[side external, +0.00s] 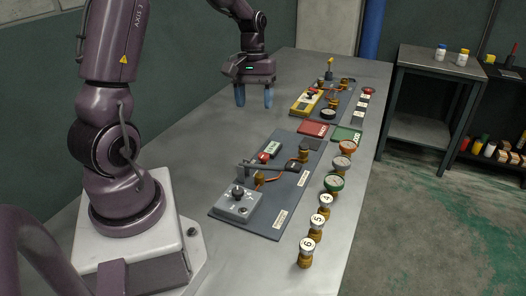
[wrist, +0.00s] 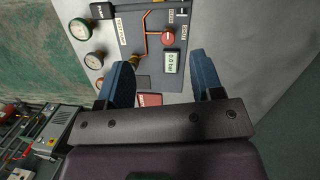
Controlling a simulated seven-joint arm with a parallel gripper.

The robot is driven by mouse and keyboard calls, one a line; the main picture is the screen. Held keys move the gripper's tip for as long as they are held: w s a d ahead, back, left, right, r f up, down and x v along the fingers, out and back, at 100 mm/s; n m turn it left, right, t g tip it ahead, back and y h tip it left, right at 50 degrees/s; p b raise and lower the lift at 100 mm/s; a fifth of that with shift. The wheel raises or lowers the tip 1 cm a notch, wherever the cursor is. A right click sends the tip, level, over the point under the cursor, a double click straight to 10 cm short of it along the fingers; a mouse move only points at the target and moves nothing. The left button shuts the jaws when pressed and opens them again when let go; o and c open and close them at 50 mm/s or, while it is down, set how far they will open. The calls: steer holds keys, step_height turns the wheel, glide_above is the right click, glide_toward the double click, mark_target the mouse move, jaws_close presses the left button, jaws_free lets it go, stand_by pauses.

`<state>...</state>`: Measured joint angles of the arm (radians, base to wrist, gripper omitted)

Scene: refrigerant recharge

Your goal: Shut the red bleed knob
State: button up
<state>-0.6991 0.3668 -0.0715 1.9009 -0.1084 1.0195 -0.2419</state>
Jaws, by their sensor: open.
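A round red knob (side external: 263,156) sits on the near grey panel (side external: 225,213), beside a small display. In the wrist view the red knob (wrist: 168,38) has a pale mark across its face, and the display (wrist: 171,61) below it reads 0.0 bar. Any label naming the knob is too small to read. My gripper (side external: 254,97) points down above the table, beyond the near panel and left of the yellow device. In the wrist view my gripper (wrist: 162,62) has its blue fingers wide apart with nothing between them. It is clear of the knob.
Orange piping (side external: 272,178) and a grey box (side external: 238,203) with a black knob stand on the near panel. Several gauges and numbered caps (side external: 316,222) line the right edge. A yellow device (side external: 306,101) with another red knob stands farther back. The left table surface is bare.

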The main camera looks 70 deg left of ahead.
mark_target(263, 155)
steer(key=w+a+f+n+h, duration=0.2)
steer(key=w+a+f+n, duration=0.1)
steer(key=a+f+n, duration=0.45)
steer(key=shift+t, duration=0.3)
steer(key=x, duration=1.1)
steer(key=shift+w+d+f, duration=0.1)
steer(key=shift+w+f, duration=0.1)
steer(key=shift+f, duration=0.15)
steer(key=c, duration=0.9)
